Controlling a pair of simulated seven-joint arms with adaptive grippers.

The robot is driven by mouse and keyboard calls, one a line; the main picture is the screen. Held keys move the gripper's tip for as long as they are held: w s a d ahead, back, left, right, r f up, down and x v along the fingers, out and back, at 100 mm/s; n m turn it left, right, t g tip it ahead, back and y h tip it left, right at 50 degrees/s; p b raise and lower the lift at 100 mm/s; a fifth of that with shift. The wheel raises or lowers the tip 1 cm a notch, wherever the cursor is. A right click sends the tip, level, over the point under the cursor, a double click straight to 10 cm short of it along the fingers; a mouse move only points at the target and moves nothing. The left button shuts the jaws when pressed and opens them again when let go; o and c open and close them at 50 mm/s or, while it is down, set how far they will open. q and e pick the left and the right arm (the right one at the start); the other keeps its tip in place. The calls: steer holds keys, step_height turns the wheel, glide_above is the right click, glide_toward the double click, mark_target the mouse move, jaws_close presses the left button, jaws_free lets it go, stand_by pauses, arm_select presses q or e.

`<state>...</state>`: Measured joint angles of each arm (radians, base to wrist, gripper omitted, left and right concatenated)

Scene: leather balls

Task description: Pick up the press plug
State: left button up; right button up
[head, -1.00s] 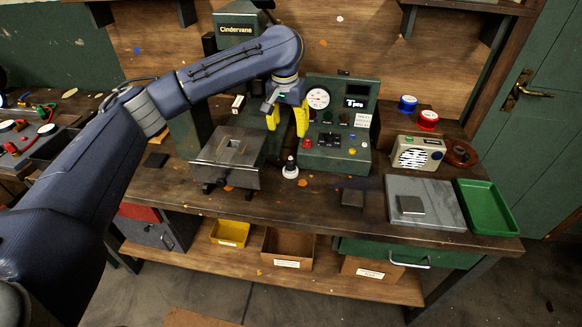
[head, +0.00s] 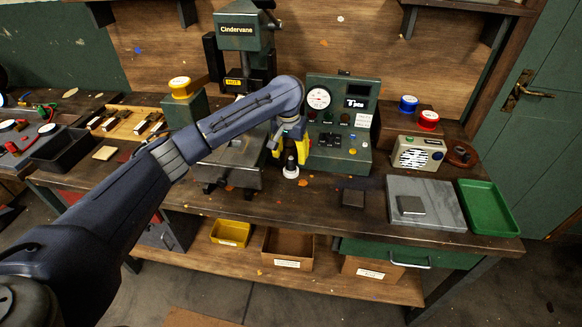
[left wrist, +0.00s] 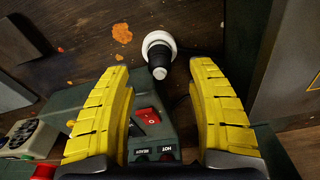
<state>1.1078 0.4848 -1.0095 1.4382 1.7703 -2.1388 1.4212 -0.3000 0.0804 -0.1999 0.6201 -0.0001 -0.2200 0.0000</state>
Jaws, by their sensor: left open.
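The press plug (head: 291,168) looks like a small piece with a white round base and a black upper part. It stands upright on the bench in front of the press and the control box. In the left wrist view the plug (left wrist: 159,52) lies just beyond the fingertips, between their lines. My left gripper (head: 289,155) has yellow fingers and is open and empty, right at and just above the plug. In the left wrist view its fingers (left wrist: 160,75) are spread wide. My right gripper is not in view.
The green control box (head: 340,130) with gauge stands close behind. The Cindervane press (head: 240,40) and its metal bed (head: 232,165) are to the left. A dark block (head: 353,198), grey slab (head: 430,215), radio (head: 417,152) and green tray (head: 487,205) are to the right.

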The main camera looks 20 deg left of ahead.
mark_target(291, 159)
arm_select(q)
step_height(291, 159, down, 4)
steer(key=shift+r, duration=0.2)
steer(key=shift+w+f, duration=0.15)
steer(key=shift+f, duration=0.7)
jaws_close()
